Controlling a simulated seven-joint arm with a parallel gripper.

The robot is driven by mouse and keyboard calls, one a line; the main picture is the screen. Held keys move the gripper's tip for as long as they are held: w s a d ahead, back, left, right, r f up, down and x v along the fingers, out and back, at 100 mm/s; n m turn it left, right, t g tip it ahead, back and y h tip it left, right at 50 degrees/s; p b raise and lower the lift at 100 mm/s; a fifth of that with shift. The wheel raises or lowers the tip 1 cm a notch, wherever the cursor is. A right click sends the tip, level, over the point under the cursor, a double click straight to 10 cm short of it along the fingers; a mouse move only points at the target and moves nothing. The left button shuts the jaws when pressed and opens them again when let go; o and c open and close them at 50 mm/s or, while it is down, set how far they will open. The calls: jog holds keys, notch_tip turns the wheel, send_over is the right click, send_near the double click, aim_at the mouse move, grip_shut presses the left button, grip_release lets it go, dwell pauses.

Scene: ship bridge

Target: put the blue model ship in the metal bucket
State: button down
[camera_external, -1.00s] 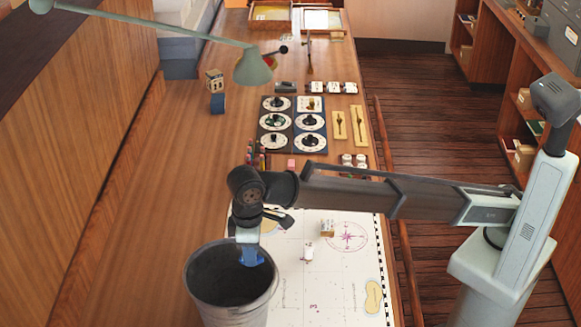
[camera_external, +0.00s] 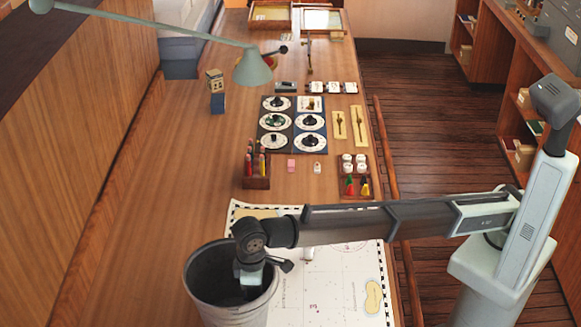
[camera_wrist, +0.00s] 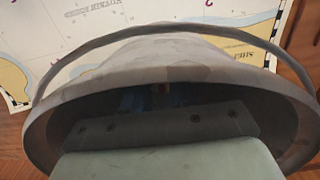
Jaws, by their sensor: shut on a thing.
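The metal bucket (camera_external: 232,316) stands at the near end of the wooden table, beside and partly over the chart. My gripper (camera_external: 250,282) reaches down into the bucket's open mouth, with its fingertips below the rim. It is shut on the blue model ship. In the wrist view the ship shows only as dim blue patches (camera_wrist: 133,100) inside the shadowed bucket, and most of it is hidden. The bucket's rim (camera_wrist: 42,125) and raised handle surround my gripper there. In the external view the ship is hidden by my gripper and the bucket wall.
The chart (camera_external: 335,290) lies right of the bucket. A pencil box (camera_external: 257,183), dial panels (camera_external: 292,125) and a small tray with cups and cones (camera_external: 357,188) stand farther back. A green lamp (camera_external: 252,68) hangs over the table's left side.

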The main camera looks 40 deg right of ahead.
jog(key=shift+f, duration=1.2)
jog(key=shift+f, duration=0.6)
jog(key=c, duration=0.9)
grip_release()
notch_tip(320, 180, up, 13)
jog(key=shift+r, duration=0.1)
